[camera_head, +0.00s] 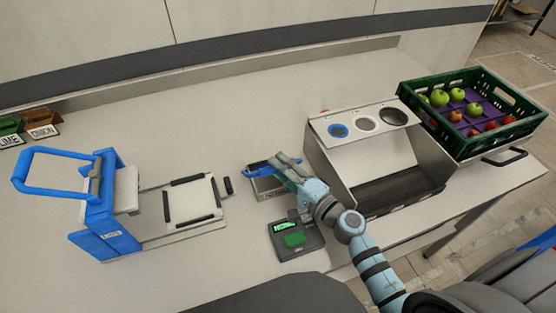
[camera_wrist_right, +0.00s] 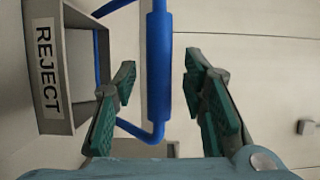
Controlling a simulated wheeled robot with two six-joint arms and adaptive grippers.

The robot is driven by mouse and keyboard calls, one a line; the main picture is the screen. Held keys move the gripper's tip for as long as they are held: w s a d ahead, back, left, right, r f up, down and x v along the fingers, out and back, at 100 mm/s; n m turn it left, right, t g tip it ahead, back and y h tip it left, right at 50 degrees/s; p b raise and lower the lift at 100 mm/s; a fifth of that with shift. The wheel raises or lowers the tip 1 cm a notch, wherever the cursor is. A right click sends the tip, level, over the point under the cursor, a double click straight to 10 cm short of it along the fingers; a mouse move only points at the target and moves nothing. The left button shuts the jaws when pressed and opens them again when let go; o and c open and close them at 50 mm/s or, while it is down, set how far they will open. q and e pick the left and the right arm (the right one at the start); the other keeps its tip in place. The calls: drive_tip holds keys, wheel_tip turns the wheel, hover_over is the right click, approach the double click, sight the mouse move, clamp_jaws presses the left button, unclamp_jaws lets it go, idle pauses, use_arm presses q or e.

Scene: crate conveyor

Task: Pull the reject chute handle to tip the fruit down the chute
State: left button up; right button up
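The reject chute is a small grey tray (camera_head: 268,193) with a blue handle (camera_head: 258,166), left of the metal sizing box. The right wrist view shows its wall with a REJECT label (camera_wrist_right: 47,68) and the blue handle bar (camera_wrist_right: 159,65). My right gripper (camera_head: 283,168) is at the handle. In the right wrist view its green-padded fingers (camera_wrist_right: 160,78) are apart, with the bar between them and gaps on both sides. The gripper hides part of the tray in the head view, and I see no fruit in it. My left gripper is not in view.
A metal box with round holes (camera_head: 318,158) stands right of my gripper. A green crate of apples (camera_head: 462,146) is at the far right. A scale with a green display (camera_head: 295,239) sits in front of the chute. A blue-handled press (camera_head: 103,230) is at left.

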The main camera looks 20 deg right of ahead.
drive_tip(key=shift+w+a, duration=0.25)
drive_tip(key=shift+w, duration=0.25)
clamp_jaws()
drive_tip(key=shift+s+f+b, duration=0.3)
drive_tip(key=shift+f+b, duration=0.45)
drive_tip(key=shift+b, duration=0.05)
drive_tip(key=shift+s+r, duration=0.1)
drive_tip(key=shift+s, duration=0.25)
unclamp_jaws()
drive_tip(key=v, duration=1.2)
drive_tip(key=shift+d, duration=0.15)
drive_tip(key=shift+w, duration=0.1)
